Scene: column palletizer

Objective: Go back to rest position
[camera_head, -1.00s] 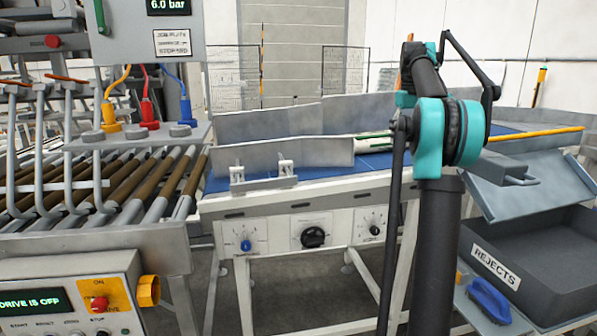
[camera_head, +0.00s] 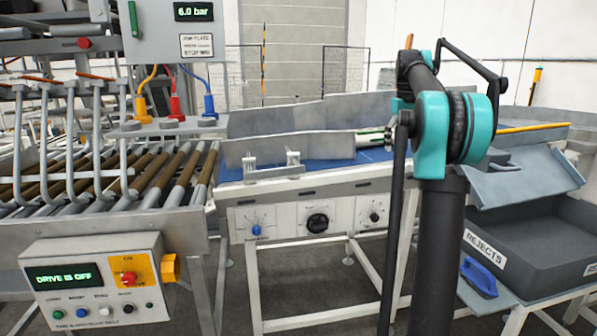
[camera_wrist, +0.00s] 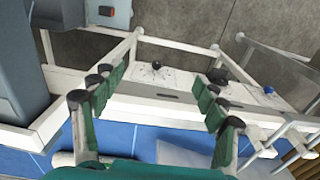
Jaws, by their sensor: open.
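My gripper (camera_wrist: 155,105) shows in the wrist view with its green, dark-tipped fingers spread wide apart. Nothing is between them. It hangs over the blue conveyor belt (camera_wrist: 150,143) and its white frame. In the head view my black and teal arm stands at centre right, folded at the top, in front of the conveyor belt (camera_head: 322,165). The gripper there is mostly hidden behind the arm.
The roller conveyor (camera_head: 165,185) and a control box (camera_head: 95,275) reading "DRIVE IS OFF" stand at left. A grey REJECTS bin (camera_head: 535,250) with a blue-handled tool (camera_head: 478,277) beside it is at right. Metal guides (camera_head: 290,155) edge the belt.

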